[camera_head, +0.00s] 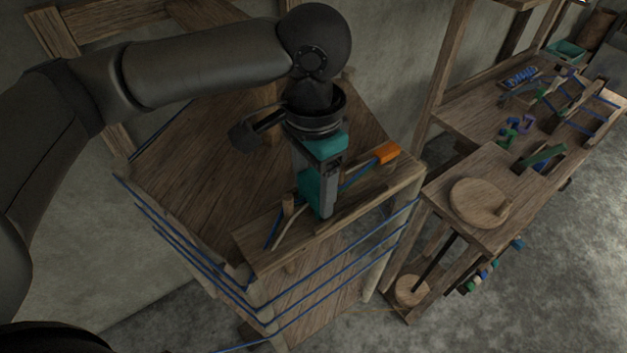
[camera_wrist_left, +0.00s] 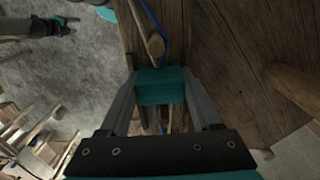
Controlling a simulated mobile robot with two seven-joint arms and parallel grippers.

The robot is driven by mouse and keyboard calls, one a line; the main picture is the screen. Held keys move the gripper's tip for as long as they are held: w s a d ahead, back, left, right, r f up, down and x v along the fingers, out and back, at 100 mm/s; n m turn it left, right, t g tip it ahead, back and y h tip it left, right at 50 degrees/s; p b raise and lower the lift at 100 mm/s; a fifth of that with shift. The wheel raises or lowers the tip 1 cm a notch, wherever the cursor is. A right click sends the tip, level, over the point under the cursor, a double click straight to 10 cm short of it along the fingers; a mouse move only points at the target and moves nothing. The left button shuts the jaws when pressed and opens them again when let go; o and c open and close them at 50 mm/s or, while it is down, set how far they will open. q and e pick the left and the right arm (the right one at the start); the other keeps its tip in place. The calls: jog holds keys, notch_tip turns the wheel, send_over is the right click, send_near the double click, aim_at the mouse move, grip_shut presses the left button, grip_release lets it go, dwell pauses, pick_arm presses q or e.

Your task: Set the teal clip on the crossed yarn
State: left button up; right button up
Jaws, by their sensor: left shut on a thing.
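My left gripper (camera_head: 322,208) is shut on the teal clip (camera_wrist_left: 160,86), which sits across between both fingertips in the left wrist view. The clip also shows as a teal block (camera_head: 310,187) beside a grey finger in the head view. The gripper points down over the wooden board with pegs at the loom frame's front. Blue yarn (camera_head: 362,173) runs along this board, past the gripper. It also passes a peg just beyond the clip in the wrist view (camera_wrist_left: 152,18). The gripper hides the crossing, so I cannot tell whether the clip touches the yarn.
An orange block (camera_head: 386,152) sits at the board's right end. Blue strands (camera_head: 205,262) wrap the frame's front. A workbench (camera_head: 470,160) with a round wooden disc (camera_head: 478,200) and small tools stands right.

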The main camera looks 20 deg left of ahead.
dwell(0.4)
pick_arm(q)
jog(key=o, duration=1.4)
notch_tip(320, 180, up, 3)
jog(key=p, duration=0.3)
jog(key=shift+p, duration=0.4)
jog(key=shift+r, duration=2.05)
